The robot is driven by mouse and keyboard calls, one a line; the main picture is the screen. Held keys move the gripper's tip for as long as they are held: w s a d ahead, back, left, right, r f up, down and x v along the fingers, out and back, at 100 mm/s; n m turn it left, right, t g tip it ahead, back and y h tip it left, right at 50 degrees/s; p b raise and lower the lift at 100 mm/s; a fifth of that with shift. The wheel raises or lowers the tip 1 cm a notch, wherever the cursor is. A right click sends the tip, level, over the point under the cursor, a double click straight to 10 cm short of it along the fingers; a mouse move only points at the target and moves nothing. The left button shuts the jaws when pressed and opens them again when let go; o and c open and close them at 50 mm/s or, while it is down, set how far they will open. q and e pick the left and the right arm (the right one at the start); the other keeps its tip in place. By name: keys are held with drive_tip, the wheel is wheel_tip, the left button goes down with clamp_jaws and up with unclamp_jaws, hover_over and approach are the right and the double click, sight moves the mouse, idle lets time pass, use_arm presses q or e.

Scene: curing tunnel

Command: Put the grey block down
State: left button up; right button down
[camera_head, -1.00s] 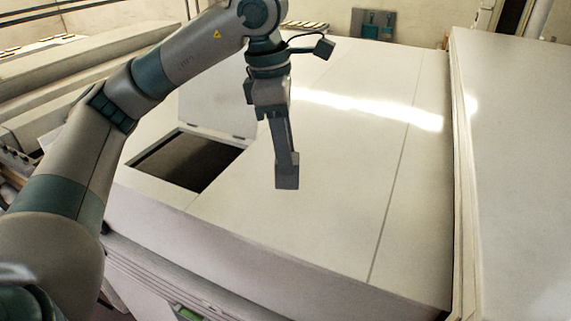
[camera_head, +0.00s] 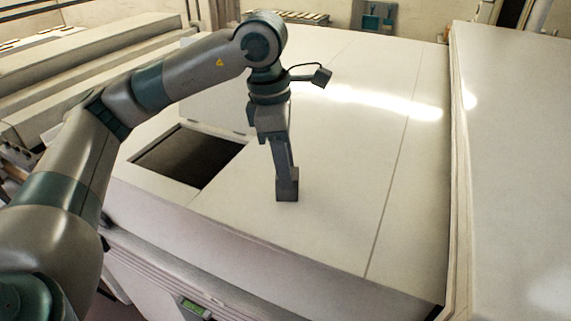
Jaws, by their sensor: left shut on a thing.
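The grey block (camera_head: 287,190) is a small dark grey piece at the tips of my left gripper (camera_head: 285,172). My left gripper points down and is shut on the block. The block is upright, over the pale flat top (camera_head: 335,215) of the tunnel, to the right of the open hatch. Its lower end looks to be at or very close to that surface; I cannot tell whether it touches. My right gripper is not in view.
A rectangular hatch opening (camera_head: 188,157) with a dark inside lies left of the block. A raised pale panel (camera_head: 515,170) stands along the right. The top around the block is clear. A small green display (camera_head: 192,307) sits on the front side.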

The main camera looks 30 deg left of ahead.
use_arm(q)
drive_tip(key=o, duration=1.1)
drive_tip(key=shift+r, duration=0.1)
drive_tip(key=r, duration=0.4)
drive_tip(key=a+r+b, duration=0.1)
drive_tip(key=r, duration=0.3)
drive_tip(key=r+b, duration=0.1)
drive_tip(key=r, duration=0.3)
drive_tip(key=shift+s+a, duration=0.35)
drive_tip(key=shift+s, duration=0.05)
